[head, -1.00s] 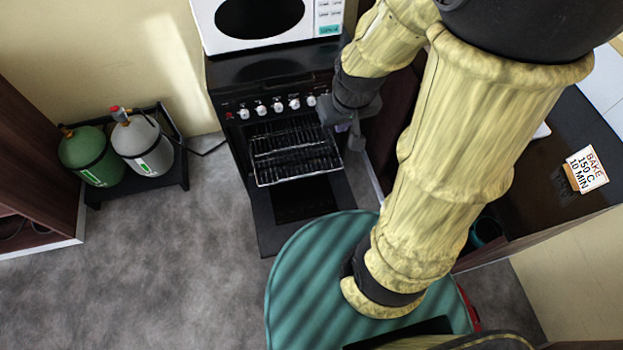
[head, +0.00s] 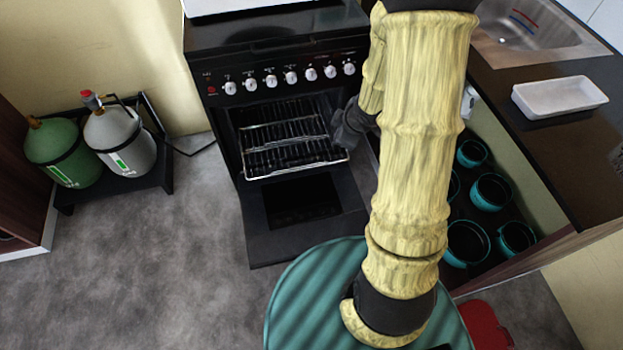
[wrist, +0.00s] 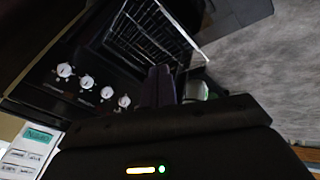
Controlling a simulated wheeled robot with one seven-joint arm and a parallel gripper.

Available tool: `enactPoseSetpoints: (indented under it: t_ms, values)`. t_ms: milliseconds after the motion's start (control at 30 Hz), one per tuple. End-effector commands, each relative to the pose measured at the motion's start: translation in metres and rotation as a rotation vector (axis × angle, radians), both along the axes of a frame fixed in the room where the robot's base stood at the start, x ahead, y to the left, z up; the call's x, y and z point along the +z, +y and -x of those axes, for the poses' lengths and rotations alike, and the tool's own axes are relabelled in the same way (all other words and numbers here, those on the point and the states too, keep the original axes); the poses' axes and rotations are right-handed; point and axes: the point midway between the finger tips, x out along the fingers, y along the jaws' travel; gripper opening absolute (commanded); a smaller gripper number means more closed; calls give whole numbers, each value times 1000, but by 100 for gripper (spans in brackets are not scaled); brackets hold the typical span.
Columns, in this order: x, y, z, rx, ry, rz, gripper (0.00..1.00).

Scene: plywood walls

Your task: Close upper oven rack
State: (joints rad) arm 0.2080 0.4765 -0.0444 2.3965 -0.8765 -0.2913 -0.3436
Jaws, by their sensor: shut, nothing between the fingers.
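The black oven (head: 228,62) has its door (head: 258,240) folded down open. A wire oven rack (head: 296,170) sticks out of the cavity above the door; the wrist view also shows the rack (wrist: 152,32). A second wire bar lies behind its front edge, and I cannot tell whether it belongs to another rack. My gripper (head: 350,130) is at the right side of the rack, partly hidden by my arm. In the wrist view my gripper (wrist: 160,86) is shut and empty, its fingers pointing toward the rack's edge. Whether they touch it is unclear.
Gas cylinders (head: 122,140) stand on a low black stand at left. A cupboard at right holds several teal pots (head: 490,190). A white tray (head: 560,97) lies on the dark counter near the sink (head: 525,30).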

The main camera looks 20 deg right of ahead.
Motion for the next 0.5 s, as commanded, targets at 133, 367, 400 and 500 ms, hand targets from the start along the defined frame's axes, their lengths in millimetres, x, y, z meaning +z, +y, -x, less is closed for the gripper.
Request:
enactPoseSetpoints:
  t_ms: [133,367,400,500]
  values:
    - [-70,2,-5,144,-17,-2,0]
    - [-149,10,-6,361,-50,-31,0]
    - [-159,11,-6,392,-55,-37,0]
    - [-174,15,-4,450,-66,-49,0]
